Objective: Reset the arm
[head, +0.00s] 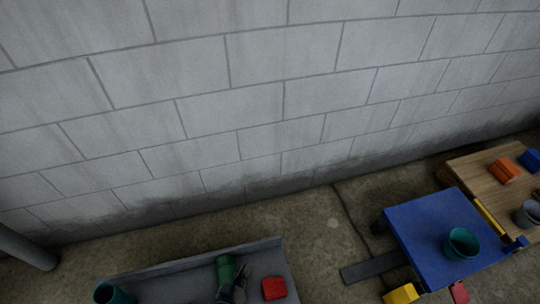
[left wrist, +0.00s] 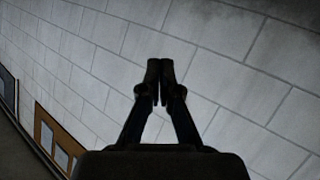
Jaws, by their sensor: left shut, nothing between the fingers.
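My left gripper (head: 239,286) shows at the bottom edge of the head view, dark and partly cut off, in front of a grey surface with a raised back edge. In the left wrist view the two fingers (left wrist: 160,70) are together at the tips with nothing between them, and the block wall lies beyond them. My right gripper is in neither view.
The grey surface (head: 180,287) bears a teal cup (head: 112,293), a green object (head: 226,268) and a red block (head: 274,288). At right, a blue table (head: 425,226) bears a teal cup (head: 462,243); a wooden top (head: 477,164) bears an orange block (head: 505,170).

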